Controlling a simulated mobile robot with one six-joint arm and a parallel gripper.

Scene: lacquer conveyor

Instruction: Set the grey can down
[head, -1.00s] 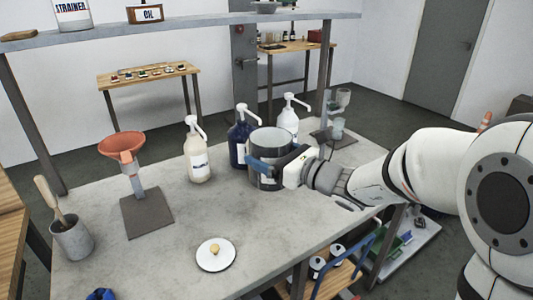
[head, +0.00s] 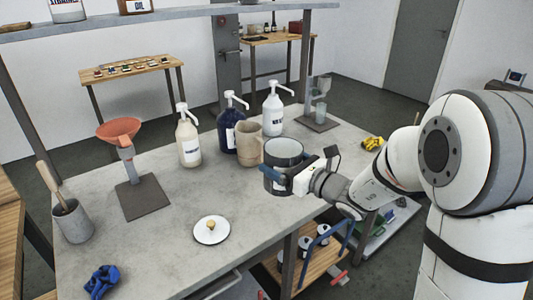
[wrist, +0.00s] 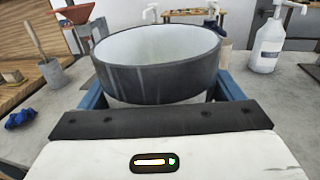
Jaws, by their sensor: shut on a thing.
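The grey can (head: 283,153) is a dark, open-topped cylinder with a pale inside. It is upright over the front right part of the grey table (head: 185,235). My gripper (head: 279,178) is shut on it, with blue fingers along its sides. In the wrist view the can (wrist: 160,75) fills the upper middle, between the fingers of my gripper (wrist: 163,92). Its base is hidden there, and I cannot tell whether it touches the table. The inside shows no clear contents.
Pump bottles in cream (head: 188,140), navy (head: 231,130) and white (head: 273,115) stand farther back. An orange funnel stand (head: 130,175) is at the left.

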